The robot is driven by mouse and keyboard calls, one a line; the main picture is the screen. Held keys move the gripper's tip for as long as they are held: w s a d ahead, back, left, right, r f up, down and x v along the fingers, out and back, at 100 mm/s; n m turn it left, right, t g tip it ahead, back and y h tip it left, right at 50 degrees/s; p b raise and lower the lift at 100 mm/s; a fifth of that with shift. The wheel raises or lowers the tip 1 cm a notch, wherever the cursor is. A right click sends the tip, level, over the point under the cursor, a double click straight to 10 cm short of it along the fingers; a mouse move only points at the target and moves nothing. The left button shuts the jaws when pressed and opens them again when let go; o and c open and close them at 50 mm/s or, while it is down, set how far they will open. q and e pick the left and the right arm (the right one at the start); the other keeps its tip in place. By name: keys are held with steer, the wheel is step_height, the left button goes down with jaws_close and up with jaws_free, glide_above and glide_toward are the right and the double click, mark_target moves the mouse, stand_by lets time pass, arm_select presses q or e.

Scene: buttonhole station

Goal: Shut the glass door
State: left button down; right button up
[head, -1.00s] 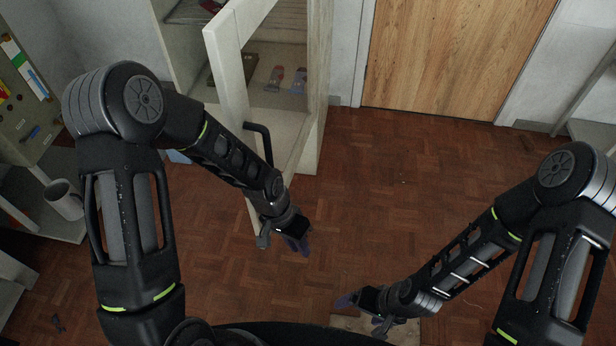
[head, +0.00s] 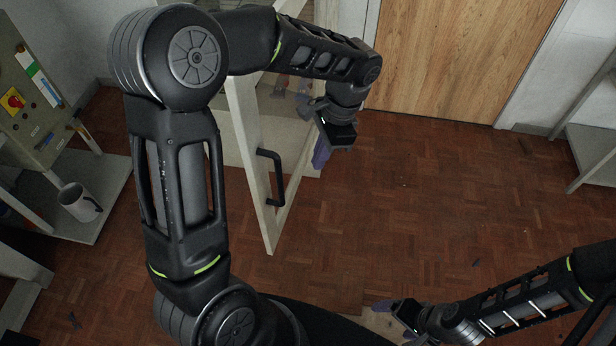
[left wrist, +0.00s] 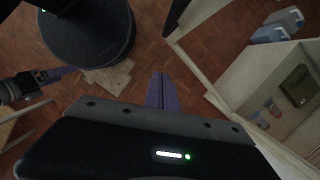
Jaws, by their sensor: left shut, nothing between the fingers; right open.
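The glass door (head: 247,135) has a pale frame and stands open, jutting out from the pale cabinet at the back. Its black bar handle (head: 278,180) is in plain view in the head view. My left arm hides the door's upper part. My left gripper (head: 321,155) is shut and empty, to the right of the handle and apart from it in the picture. Its purple fingers also show together in the left wrist view (left wrist: 161,92). My right gripper (head: 384,306) is open and empty, low in the head view, far from the door.
Small items (left wrist: 268,108) lie inside the cabinet. A mug (head: 78,203) stands on a shelf unit at the left, near a panel with a red knob (head: 13,101). A wooden door (head: 455,60) is at the back.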

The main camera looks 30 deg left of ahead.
arm_select(q)
steer(key=shift+s+f, duration=0.1)
steer(key=shift+f, duration=0.05)
steer(key=s+a+f+p, duration=0.1)
steer(key=s+a+f, duration=0.3)
steer(key=f, duration=0.5)
steer(key=shift+s+a+f+p, duration=0.2)
steer(key=shift+s+f+p, duration=0.1)
steer(key=shift+p, duration=0.1)
steer(key=shift+a, duration=0.1)
